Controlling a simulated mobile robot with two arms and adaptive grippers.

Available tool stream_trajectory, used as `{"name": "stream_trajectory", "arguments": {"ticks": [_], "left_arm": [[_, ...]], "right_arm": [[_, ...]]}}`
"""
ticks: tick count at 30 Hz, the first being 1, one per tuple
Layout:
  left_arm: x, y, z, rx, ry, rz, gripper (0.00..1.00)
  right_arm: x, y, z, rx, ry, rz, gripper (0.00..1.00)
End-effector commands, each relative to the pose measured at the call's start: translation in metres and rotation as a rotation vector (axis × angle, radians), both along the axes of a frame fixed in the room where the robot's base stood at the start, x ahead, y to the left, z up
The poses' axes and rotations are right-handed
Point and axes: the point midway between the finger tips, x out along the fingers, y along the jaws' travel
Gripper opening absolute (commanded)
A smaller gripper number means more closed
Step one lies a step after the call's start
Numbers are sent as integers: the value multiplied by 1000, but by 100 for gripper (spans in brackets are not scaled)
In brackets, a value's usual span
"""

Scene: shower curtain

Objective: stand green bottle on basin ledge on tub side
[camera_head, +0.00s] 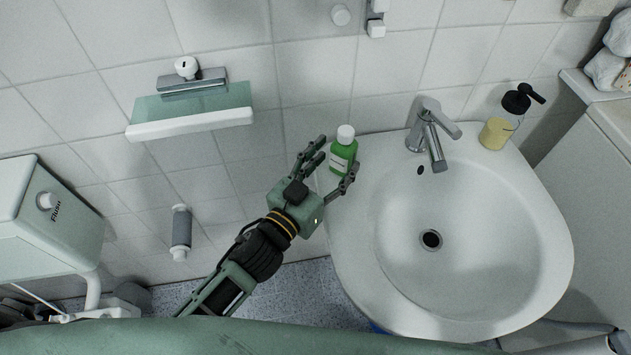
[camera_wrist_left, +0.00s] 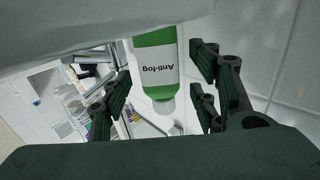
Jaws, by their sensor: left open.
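The green bottle (camera_head: 342,158) with a white cap and white label stands upright at the left end of the basin ledge (camera_head: 385,150), close to the tiled wall. In the left wrist view the bottle (camera_wrist_left: 157,58), labelled "Anti-fog", shows between the fingers (camera_wrist_left: 160,85), with gaps visible on both sides. My right gripper is not in view.
A chrome faucet (camera_head: 430,130) stands right of the bottle on the basin (camera_head: 540,230). A soap dispenser (camera_head: 500,125) stands at the ledge's right end. A glass shelf (camera_head: 190,112) juts from the wall at left. The ledge between faucet and bottle is clear.

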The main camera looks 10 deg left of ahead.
Motion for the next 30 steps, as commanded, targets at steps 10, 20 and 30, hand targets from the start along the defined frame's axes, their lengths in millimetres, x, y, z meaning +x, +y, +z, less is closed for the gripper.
{"name": "stream_trajectory", "arguments": {"ticks": [10,20,30], "left_arm": [[-57,30,-2,1,4,1,55],[-72,38,0,0,-1,0,55],[-72,38,0,1,0,0,55]], "right_arm": [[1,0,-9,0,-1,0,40],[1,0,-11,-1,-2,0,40],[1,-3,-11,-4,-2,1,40]]}}
